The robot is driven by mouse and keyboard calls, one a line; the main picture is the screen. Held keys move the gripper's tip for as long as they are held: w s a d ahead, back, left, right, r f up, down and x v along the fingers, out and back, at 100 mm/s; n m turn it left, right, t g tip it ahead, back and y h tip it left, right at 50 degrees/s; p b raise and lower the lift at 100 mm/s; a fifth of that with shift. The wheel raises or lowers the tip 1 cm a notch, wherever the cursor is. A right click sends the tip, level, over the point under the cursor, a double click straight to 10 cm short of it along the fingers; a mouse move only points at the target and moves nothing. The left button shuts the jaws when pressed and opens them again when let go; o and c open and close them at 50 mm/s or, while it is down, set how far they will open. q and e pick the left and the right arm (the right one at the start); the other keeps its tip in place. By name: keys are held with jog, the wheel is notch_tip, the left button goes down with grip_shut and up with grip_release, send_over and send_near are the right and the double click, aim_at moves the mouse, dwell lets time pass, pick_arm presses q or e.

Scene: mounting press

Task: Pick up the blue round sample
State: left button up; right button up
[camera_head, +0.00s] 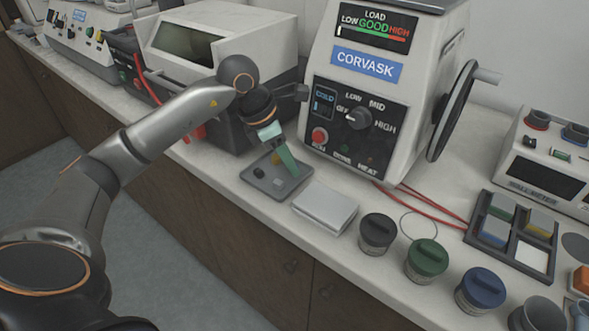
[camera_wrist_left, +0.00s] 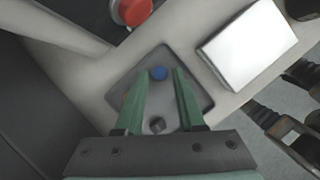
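In the head view my left gripper (camera_head: 291,178) is over the tray (camera_head: 293,187), and I cannot make out the blue sample there. A small grey piece (camera_wrist_left: 157,125) is also in the tray.
The mounting press (camera_head: 375,75) stands just behind the tray. A white block (camera_head: 325,206) lies to its right, followed by dark, green and blue lidded jars (camera_head: 426,260). A boxy machine (camera_head: 215,60) is at the left. The counter's front edge is close to the tray.

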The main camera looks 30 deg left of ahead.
pick_arm(q)
jog(key=shift+w+d+f, duration=0.1)
jog(key=shift+f, duration=0.2)
grip_shut()
jog(key=shift+r, duration=0.2)
